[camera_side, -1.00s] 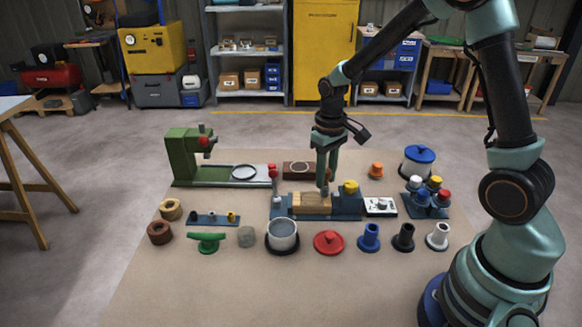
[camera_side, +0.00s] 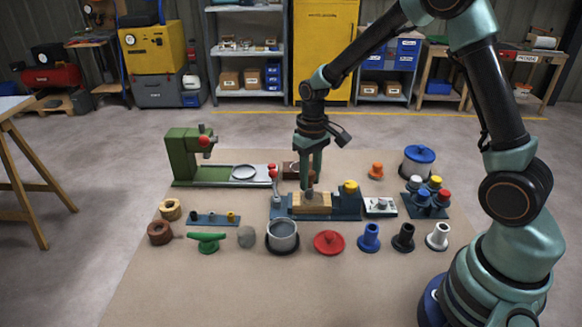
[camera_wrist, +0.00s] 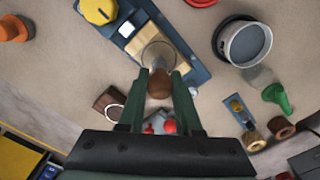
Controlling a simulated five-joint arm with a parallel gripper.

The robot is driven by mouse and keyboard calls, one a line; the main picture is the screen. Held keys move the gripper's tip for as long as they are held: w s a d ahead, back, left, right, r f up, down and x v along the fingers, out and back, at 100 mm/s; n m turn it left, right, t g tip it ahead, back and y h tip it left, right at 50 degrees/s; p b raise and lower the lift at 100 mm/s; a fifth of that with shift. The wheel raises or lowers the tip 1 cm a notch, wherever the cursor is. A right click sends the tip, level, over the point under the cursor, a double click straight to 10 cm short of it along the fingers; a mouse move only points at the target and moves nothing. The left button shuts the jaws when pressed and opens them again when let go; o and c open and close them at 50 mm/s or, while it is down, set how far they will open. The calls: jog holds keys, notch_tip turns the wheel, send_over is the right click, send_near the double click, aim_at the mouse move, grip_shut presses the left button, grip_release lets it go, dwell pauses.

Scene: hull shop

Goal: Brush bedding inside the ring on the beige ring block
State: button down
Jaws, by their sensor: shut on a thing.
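The beige ring block (camera_side: 312,203) is clamped in a blue vise (camera_side: 345,205) in the middle of the mat; it also shows in the wrist view (camera_wrist: 143,45). My gripper (camera_side: 309,186) points straight down over the left part of the block. In the wrist view my gripper (camera_wrist: 160,84) is shut on a brush with a round brown handle (camera_wrist: 159,86). The brush's pale round head (camera_wrist: 158,56) lies over the block and covers the ring area. I cannot tell whether its bristles touch the block.
A brown block with a ring (camera_side: 290,170) stands close behind the vise. A green machine (camera_side: 185,155) is at the left back. A grey pot (camera_side: 282,236), a red lid (camera_side: 329,242) and several coloured flanged pieces stand in front. The mat's front is clear.

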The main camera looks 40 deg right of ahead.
jog(key=s+d, duration=0.2)
jog(key=d, duration=0.1)
jog(key=shift+s, duration=0.4)
jog(key=shift+a, duration=0.75)
jog(key=shift+w+a, duration=1.85)
jog(key=shift+w, duration=0.05)
jog(key=shift+s+d, duration=2.2)
jog(key=shift+d, duration=0.05)
jog(key=shift+w+r, duration=0.15)
jog(key=shift+r, duration=0.7)
notch_tip(320, 180, up, 6)
jog(key=shift+r, duration=0.2)
jog(key=shift+a, duration=0.1)
